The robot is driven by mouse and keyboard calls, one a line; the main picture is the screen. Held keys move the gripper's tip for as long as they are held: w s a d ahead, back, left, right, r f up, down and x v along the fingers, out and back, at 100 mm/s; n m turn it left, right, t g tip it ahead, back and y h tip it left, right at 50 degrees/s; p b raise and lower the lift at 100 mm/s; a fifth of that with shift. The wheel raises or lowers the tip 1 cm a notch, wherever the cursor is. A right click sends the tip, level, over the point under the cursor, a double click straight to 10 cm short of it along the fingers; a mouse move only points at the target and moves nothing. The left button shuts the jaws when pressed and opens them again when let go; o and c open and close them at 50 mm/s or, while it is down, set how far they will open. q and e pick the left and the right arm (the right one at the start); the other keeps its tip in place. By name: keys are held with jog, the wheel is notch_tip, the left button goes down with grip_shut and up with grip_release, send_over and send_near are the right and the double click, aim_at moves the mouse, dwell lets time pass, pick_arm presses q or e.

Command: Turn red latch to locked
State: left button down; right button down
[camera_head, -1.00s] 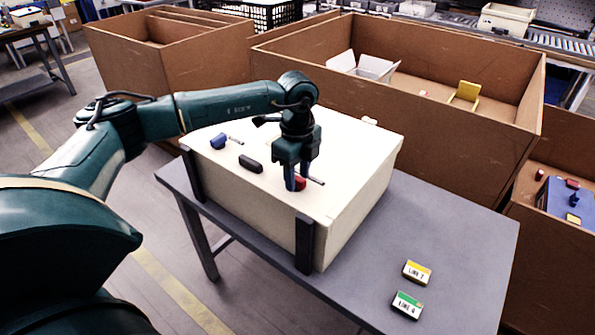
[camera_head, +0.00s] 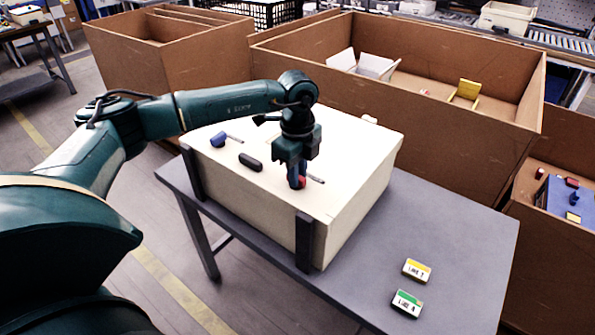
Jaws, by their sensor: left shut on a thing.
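The red latch (camera_head: 301,183) is on top of the cream box (camera_head: 345,190), mostly hidden by my left gripper (camera_head: 297,183). My left gripper points down from above and is shut on the red latch. A thin metal pin (camera_head: 317,179) shows just right of the latch. A blue latch (camera_head: 218,140) with its own pin and a dark handle (camera_head: 250,162) sit farther left on the box top. The latch's exact angle is hard to tell. My right gripper is out of view.
The box stands on a grey table (camera_head: 450,225) between dark corner posts (camera_head: 305,243). A yellow-labelled block (camera_head: 417,269) and a green-labelled block (camera_head: 407,303) lie at the table's front right. Large brown bins (camera_head: 400,100) stand behind.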

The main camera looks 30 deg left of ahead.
pick_arm(q)
jog(key=shift+m, duration=0.3)
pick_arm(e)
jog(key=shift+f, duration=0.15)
pick_arm(q)
jog(key=shift+m+b, duration=0.3)
jog(key=shift+m, duration=0.3)
jog(key=m+b, duration=0.1)
jog(key=m, duration=0.3)
jog(key=shift+s, duration=0.1)
jog(key=m+b, duration=0.1)
jog(key=m, duration=0.4)
jog(key=shift+a+m+b, duration=0.1)
jog(key=shift+m+b, duration=0.3)
jog(key=m, duration=0.2)
jog(key=shift+s+m+b, duration=0.1)
jog(key=shift+m+b, duration=0.2)
jog(key=m, duration=0.2)
jog(key=shift+a+m+b, duration=0.1)
jog(key=shift+m+b, duration=0.2)
jog(key=shift+m, duration=0.5)
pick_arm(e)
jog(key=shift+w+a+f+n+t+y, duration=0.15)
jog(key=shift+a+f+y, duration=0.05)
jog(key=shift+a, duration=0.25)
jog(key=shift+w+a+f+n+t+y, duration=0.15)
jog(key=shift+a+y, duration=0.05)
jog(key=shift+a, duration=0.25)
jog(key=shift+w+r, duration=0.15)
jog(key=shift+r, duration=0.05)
